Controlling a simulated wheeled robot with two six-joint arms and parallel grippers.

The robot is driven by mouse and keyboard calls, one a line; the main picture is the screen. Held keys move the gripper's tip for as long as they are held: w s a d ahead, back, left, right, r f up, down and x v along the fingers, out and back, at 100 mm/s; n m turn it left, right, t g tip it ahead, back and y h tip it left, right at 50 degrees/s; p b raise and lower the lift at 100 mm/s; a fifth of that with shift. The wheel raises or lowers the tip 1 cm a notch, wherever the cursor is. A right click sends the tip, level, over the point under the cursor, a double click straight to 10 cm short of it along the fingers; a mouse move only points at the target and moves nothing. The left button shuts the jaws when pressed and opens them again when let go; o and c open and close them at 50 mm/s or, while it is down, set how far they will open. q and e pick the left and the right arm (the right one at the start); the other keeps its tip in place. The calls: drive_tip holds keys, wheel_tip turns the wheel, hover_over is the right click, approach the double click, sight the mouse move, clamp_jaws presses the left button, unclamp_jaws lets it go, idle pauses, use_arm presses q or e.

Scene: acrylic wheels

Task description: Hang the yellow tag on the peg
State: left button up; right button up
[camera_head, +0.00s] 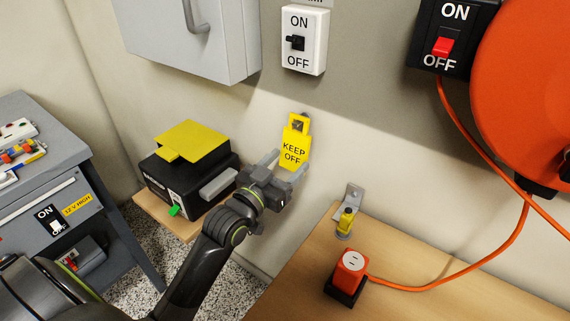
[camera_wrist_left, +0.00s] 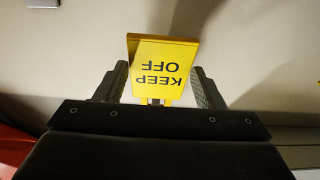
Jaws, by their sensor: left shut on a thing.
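The yellow tag (camera_head: 295,151) reads KEEP OFF and is upright in front of the wall, below the white switch. My left gripper (camera_head: 283,170) is shut on its lower part. In the left wrist view the tag (camera_wrist_left: 163,69) shows upside down between the two fingers of my left gripper (camera_wrist_left: 163,88). A small dark peg-like part (camera_head: 298,125) shows at the opening in the tag's top. I cannot tell whether the tag's opening is around the peg or only in front of it. My right gripper is not in view.
The white ON/OFF switch (camera_head: 303,40) and a grey cabinet (camera_head: 190,38) are on the wall above. A black box with a yellow top (camera_head: 192,142) stands left. A wooden bench (camera_head: 420,258) at right holds a red socket (camera_head: 351,262) and a yellow item (camera_head: 346,221) by a metal bracket.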

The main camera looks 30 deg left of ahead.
use_arm(q)
drive_tip(key=o, duration=1)
drive_tip(key=shift+s, duration=0.1)
drive_tip(key=s, duration=0.5)
drive_tip(key=s+a+f, duration=0.1)
drive_tip(key=s, duration=0.5)
drive_tip(key=s+a, duration=0.1)
drive_tip(key=s, duration=0.5)
drive_tip(key=shift+a+f, duration=0.25)
